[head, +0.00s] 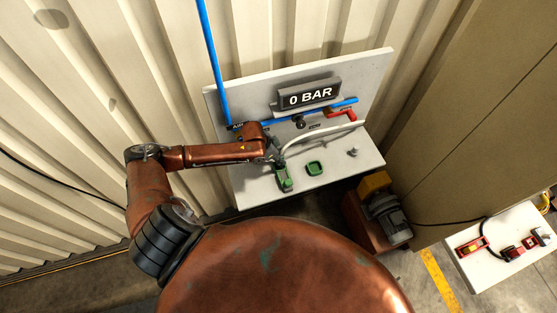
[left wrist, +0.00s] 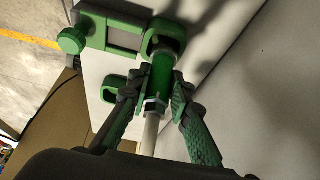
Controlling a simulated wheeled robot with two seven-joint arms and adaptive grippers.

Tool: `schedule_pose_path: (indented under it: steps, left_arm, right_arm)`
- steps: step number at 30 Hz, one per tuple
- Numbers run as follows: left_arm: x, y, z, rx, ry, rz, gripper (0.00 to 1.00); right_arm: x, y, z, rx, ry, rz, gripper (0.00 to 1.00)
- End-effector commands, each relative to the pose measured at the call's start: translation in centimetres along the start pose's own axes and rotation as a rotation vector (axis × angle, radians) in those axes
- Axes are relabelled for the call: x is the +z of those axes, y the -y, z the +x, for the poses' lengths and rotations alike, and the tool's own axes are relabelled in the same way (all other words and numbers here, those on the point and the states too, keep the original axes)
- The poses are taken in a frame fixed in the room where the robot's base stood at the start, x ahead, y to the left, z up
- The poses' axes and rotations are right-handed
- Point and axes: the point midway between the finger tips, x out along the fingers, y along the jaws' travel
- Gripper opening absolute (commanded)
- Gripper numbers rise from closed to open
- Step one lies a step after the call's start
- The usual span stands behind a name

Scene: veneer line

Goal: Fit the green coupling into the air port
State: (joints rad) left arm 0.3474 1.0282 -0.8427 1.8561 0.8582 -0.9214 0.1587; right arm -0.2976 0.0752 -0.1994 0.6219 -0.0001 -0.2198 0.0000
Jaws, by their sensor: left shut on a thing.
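My left gripper (head: 277,158) reaches in over the white bench at the panel. In the left wrist view its fingers (left wrist: 154,88) are shut around the green coupling (left wrist: 161,72), a green cylinder with a hex nut and a white hose behind it. The front of the coupling meets a green ring (left wrist: 162,36) beside a green block with a round knob; how far it sits inside I cannot tell. That green block (head: 284,180) stands on the bench just below my gripper in the head view. Which fitting is the air port is not clear. My right gripper is out of view.
A green square piece (head: 315,168) and a small grey fitting (head: 352,152) sit on the bench to the right. A white hose (head: 310,136) curves across it.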

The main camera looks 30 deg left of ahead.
Motion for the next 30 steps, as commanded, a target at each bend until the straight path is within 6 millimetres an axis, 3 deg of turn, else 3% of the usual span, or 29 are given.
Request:
schedule_pose_path:
  steps: [1,6,7,14,23,30]
  left_arm:
    - [1.4,-0.9,1.2,0.017,0.025,-0.009,0.00]
    - [1.8,-1.1,1.5,0.022,0.030,-0.013,0.00]
    - [1.9,-1.1,1.5,0.023,0.031,-0.014,0.21]
    - [2.0,-1.0,1.4,0.022,0.033,-0.015,0.36]
    - [1.5,-0.7,0.8,0.015,0.023,-0.010,0.36]
    - [1.2,-0.5,-2.6,0.011,0.020,-0.006,0.36]
  right_arm:
    - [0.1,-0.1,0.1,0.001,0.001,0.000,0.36]
    - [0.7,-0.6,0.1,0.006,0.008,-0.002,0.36]
    - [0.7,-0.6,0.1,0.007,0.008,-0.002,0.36]
    - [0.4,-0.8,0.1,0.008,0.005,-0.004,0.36]
    - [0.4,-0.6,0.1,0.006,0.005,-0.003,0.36]
    - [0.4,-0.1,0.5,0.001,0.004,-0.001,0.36]
